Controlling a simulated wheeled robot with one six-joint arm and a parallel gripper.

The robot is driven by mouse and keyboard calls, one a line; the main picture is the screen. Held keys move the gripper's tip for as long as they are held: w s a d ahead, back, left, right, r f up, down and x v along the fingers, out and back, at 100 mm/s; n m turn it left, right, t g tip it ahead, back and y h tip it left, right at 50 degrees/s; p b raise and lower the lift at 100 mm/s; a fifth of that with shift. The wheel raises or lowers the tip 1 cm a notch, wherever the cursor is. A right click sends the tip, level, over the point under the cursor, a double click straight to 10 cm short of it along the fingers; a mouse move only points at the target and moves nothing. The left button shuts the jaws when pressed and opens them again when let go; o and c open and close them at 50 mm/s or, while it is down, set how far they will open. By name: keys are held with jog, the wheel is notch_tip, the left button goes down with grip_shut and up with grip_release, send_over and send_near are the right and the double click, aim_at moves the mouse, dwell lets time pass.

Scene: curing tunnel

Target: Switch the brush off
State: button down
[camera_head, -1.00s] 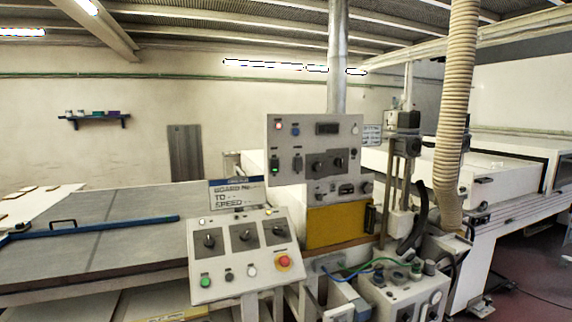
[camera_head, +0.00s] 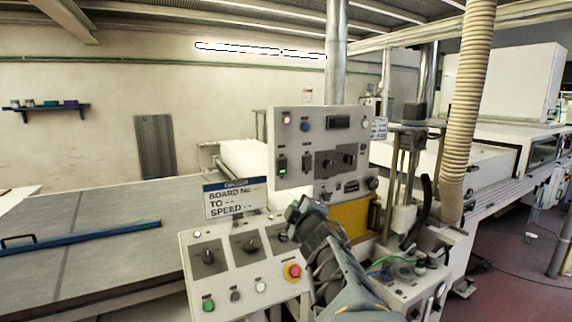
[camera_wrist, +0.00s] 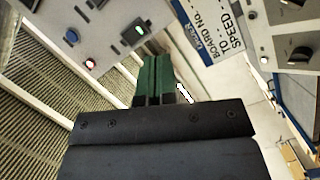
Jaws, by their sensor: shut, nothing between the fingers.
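The upright grey control panel (camera_head: 348,117) carries a red light (camera_head: 287,120), a blue button (camera_head: 305,127), a switch with a green lit part (camera_head: 282,165) and a second dark switch (camera_head: 307,163). It also has two dark knobs on a grey plate. Its labels are too small to read, so I cannot tell which control is the brush's. In the wrist view the green-lit switch (camera_wrist: 138,29) is just beyond my gripper (camera_wrist: 151,62), whose fingers are together and empty. In the head view my gripper (camera_head: 297,210) is below the panel, apart from the switches.
A sloped console (camera_head: 222,278) with dark knobs, push buttons and a red emergency stop (camera_head: 294,271) lies below, partly hidden by my arm. A sign (camera_head: 233,200) stands between console and panel. A ribbed hose (camera_head: 467,110) hangs at the right. A conveyor bed (camera_head: 110,225) extends left.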

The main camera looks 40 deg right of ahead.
notch_tip(320, 180, up, 5)
jog(key=s+d+n+t+y, duration=0.1)
jog(key=d+n+t+y, duration=0.2)
jog(key=n, duration=0.3)
jog(key=n+y+p, duration=0.1)
jog(key=n+p, duration=0.1)
jog(key=p, duration=0.3)
send_near(282, 162)
jog(key=w, duration=0.5)
jog(key=w+d, duration=0.1)
jog(key=w, duration=0.1)
jog(key=shift+w+d+r, duration=0.1)
jog(key=shift+w+r, duration=0.05)
jog(key=shift+w, duration=0.1)
jog(key=shift+w, duration=0.15)
jog(key=shift+r+b, duration=0.3)
jog(key=shift+b, duration=0.2)
jog(key=shift+r, duration=0.4)
